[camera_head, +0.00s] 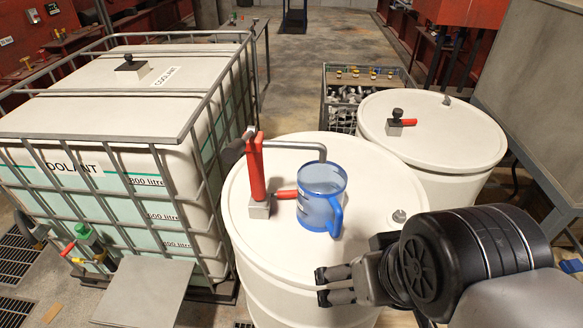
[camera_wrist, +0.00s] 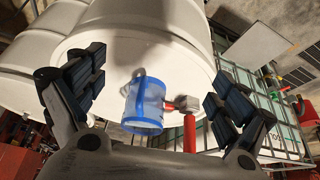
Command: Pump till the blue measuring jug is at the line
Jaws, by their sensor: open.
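The blue measuring jug (camera_head: 321,197) stands upright on the near white drum's lid (camera_head: 270,250), with its handle toward the right front. White marks show on its side, but I cannot make out a liquid level. The red hand pump (camera_head: 257,172) rises from a grey base to the jug's left. Its grey spout (camera_head: 300,146) bends down over the jug, and a dark grip (camera_head: 234,153) sticks out at the left. My gripper (camera_head: 325,286) is open and empty, in front of the jug and apart from it. In the wrist view the jug (camera_wrist: 146,103) shows between my spread fingers (camera_wrist: 155,82).
A caged coolant tank (camera_head: 110,110) stands on the left. A grey cabinet (camera_head: 540,80) closes off the right.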

